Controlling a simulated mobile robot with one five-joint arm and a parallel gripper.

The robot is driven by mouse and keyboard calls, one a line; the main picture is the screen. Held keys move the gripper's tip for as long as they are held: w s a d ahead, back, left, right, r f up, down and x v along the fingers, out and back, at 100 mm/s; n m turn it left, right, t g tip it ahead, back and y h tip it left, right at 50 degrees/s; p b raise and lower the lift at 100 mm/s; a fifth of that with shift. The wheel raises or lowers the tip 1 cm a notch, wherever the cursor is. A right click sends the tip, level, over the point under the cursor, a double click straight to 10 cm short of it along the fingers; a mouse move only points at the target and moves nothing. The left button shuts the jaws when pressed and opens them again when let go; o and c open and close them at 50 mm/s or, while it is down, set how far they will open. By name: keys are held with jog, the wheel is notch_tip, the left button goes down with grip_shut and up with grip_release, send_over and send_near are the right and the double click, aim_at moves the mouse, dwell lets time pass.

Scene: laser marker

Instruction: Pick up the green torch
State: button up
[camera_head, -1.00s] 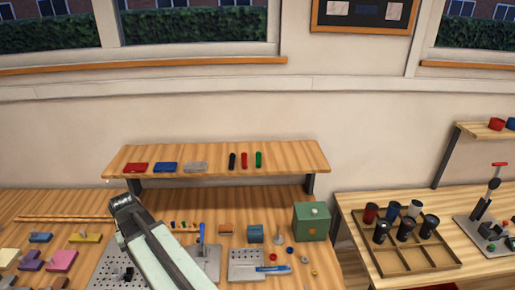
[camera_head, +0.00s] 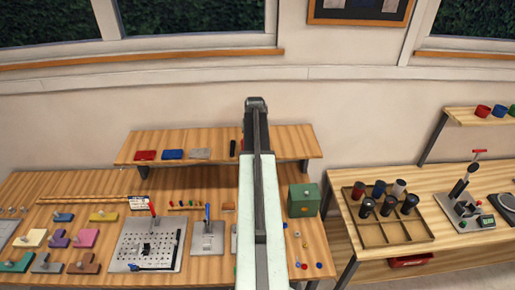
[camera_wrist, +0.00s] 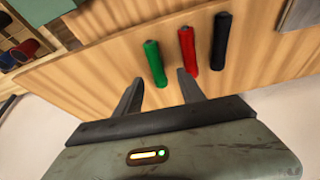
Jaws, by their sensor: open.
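The green torch (camera_wrist: 155,63) shows in the wrist view on the wooden shelf, beside a red torch (camera_wrist: 187,48) and a black torch (camera_wrist: 221,40). My gripper (camera_wrist: 160,77) is open and empty. Its fingertips sit near the close end of the green torch, one to each side of its line. The right fingertip is near the red torch's close end. I cannot tell whether they touch anything. In the head view my arm hides the green torch, and the black torch (camera_head: 233,147) shows just left of the arm.
The shelf (camera_head: 290,141) also carries red, blue and grey flat items at its left. A green box (camera_head: 303,200) stands on the bench below, right of my arm. A divided tray (camera_head: 385,232) with several dark cylinders is on the right-hand table. The shelf's right end is bare.

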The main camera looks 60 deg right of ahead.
jog(key=b+x, duration=0.5)
jog(key=shift+s+f, duration=0.2)
jog(key=shift+f, duration=0.1)
jog(key=shift+a+r, duration=0.1)
jog(key=shift+r, duration=0.1)
grip_shut()
